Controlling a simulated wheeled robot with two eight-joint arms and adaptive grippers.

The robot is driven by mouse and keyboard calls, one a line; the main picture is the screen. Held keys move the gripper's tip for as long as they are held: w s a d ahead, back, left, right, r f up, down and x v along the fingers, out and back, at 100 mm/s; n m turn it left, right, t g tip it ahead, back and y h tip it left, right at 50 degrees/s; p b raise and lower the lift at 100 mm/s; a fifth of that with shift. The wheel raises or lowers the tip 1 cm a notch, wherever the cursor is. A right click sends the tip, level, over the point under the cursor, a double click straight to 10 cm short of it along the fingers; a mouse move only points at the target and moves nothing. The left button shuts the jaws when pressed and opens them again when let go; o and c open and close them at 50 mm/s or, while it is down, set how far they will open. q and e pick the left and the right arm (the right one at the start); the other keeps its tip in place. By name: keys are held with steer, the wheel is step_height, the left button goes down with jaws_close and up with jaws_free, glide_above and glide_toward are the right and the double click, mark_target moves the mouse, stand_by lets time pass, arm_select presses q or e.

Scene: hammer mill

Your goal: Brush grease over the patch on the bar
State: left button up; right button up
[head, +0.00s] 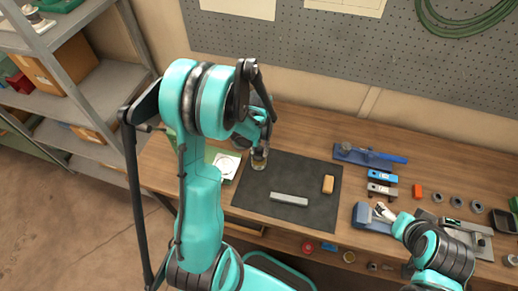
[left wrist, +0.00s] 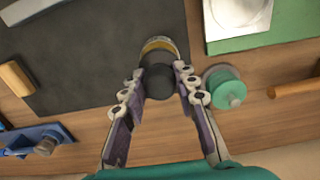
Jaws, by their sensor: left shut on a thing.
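The grey bar (head: 289,199) lies flat on the dark mat (head: 260,205), near its front edge; I cannot make out a patch on it. My left gripper (head: 259,150) is over the mat's back left corner, behind and left of the bar. It is shut on a dark-topped round jar (head: 259,162) with an amber band, which shows between the fingers in the left wrist view (left wrist: 159,70). I cannot tell whether the jar touches the surface. No brush can be identified for certain. My right gripper (head: 388,214) is at the blue block at right; its fingers are unclear.
A tan block (head: 328,184) lies on the mat's right. A blue holder (head: 368,156) stands behind it. A green knobbed container (left wrist: 224,87) is close beside the left fingers. A white square plate (head: 227,165) is left of the mat. Rings and tools crowd the right.

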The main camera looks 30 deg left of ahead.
arm_select(q)
steer(key=shift+f+b, duration=0.3)
steer(key=shift+f, duration=0.05)
stand_by(1.6)
steer(key=shift+r+p, duration=2.1)
steer(key=shift+r, duration=1.4)
